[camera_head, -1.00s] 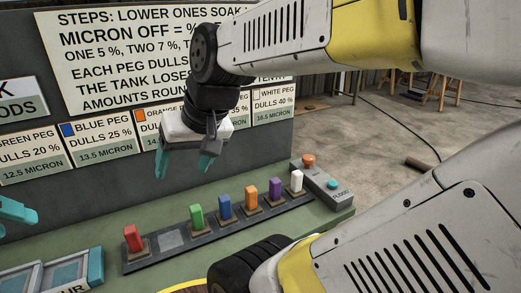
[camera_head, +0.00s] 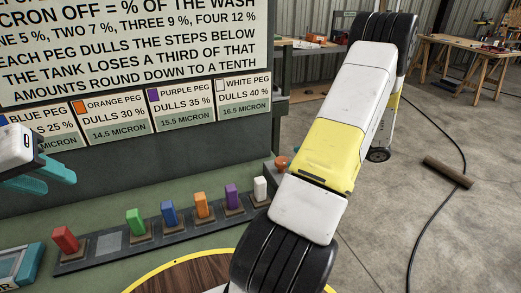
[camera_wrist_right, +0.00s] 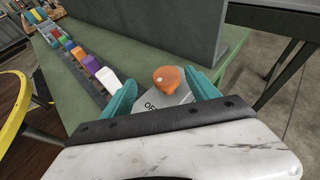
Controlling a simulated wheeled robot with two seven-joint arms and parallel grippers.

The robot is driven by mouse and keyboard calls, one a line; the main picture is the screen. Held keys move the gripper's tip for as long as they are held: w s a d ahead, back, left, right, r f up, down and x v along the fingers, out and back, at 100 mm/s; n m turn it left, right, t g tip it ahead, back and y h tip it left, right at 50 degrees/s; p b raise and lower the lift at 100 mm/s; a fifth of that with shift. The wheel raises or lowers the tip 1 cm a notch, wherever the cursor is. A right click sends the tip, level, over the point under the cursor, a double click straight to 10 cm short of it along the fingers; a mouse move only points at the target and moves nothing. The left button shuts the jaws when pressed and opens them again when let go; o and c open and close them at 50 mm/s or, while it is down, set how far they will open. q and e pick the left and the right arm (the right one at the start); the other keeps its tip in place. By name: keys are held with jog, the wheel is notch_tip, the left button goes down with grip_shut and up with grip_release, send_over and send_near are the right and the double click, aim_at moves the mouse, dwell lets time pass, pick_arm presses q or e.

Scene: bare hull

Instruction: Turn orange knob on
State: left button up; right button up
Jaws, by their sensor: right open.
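The orange knob (camera_wrist_right: 168,80) sits on a grey panel (camera_wrist_right: 178,98) in the right wrist view, with partly hidden lettering beside it that looks like "OFF". The knob also shows in the head view (camera_head: 281,163), beside my arm. My right gripper (camera_wrist_right: 161,92) is open. Its teal fingers stand on either side of the knob's panel, with the knob seen between and just beyond the tips; I see no contact. My right arm hides this gripper in the head view. My left gripper (camera_head: 45,177) is at the left edge, partly cut off.
A row of coloured pegs runs along the green bench, from a red peg (camera_head: 65,240) to a white peg (camera_head: 260,189). A dark upright board (camera_head: 150,165) with signs stands behind. A yellow-rimmed round wooden top (camera_head: 185,270) is in front.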

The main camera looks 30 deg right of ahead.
aim_at(283, 160)
jog(key=shift+m, duration=0.4)
jog(key=x, duration=0.2)
jog(key=f+x, duration=0.1)
jog(key=x, duration=0.1)
jog(key=d+x, duration=0.1)
jog(key=x, duration=0.2)
jog(key=shift+w+f, duration=0.15)
jog(key=shift+f, duration=0.05)
jog(key=shift+c, duration=0.4)
jog(key=c, duration=1.3)
jog(key=shift+o, duration=0.2)
